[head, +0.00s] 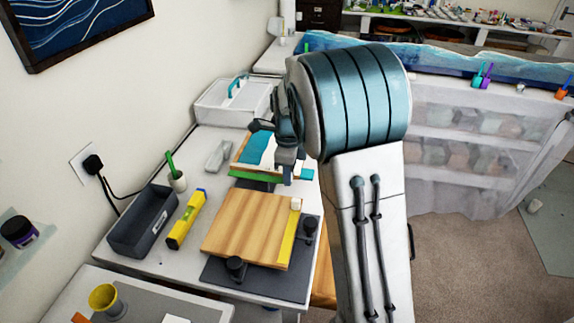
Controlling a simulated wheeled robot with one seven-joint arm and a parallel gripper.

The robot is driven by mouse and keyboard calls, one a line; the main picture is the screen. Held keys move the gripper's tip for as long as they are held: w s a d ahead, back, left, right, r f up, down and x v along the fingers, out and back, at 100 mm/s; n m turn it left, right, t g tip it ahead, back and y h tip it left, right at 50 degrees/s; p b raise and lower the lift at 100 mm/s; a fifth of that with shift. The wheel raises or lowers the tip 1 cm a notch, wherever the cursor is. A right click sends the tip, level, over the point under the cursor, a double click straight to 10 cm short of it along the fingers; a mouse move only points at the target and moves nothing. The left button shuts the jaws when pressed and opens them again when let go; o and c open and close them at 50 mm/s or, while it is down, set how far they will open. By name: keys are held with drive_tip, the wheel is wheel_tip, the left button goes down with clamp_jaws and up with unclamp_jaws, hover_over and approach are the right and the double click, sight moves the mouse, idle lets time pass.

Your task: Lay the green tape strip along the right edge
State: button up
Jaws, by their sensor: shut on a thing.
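A wooden board (248,226) lies on a dark mat (225,280) on the near part of the white table. A yellow strip (287,245) runs along its right edge, with a small pale block (296,204) at the strip's far end. The green tape strip (256,176) is beyond the board, stretched left to right in front of a blue-and-white panel (261,147). My gripper (287,176) is at the strip's right end and looks shut on it. My arm hides part of the panel, and the exact grip is small in view.
Dark clamps stand at the board's near edge (236,268) and right side (310,228). A white crate (231,103) stands behind.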

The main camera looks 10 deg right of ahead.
sight(288, 199)
drive_tip(key=shift+s+f+b, duration=0.2)
drive_tip(key=shift+f+b, duration=0.2)
drive_tip(key=shift+f, duration=0.1)
wheel_tip(288, 199, down, 3)
drive_tip(key=b, duration=0.2)
drive_tip(key=shift+f+b, duration=0.15)
drive_tip(key=shift+b, duration=0.2)
drive_tip(key=shift+f+b, duration=0.6)
drive_tip(key=shift+f, duration=0.45)
drive_tip(key=shift+w+f, duration=0.1)
drive_tip(key=shift+f, duration=0.05)
drive_tip(key=o, duration=1.6)
drive_tip(key=shift+r, duration=0.2)
drive_tip(key=shift+r+p, duration=2.65)
drive_tip(key=shift+r, duration=0.2)
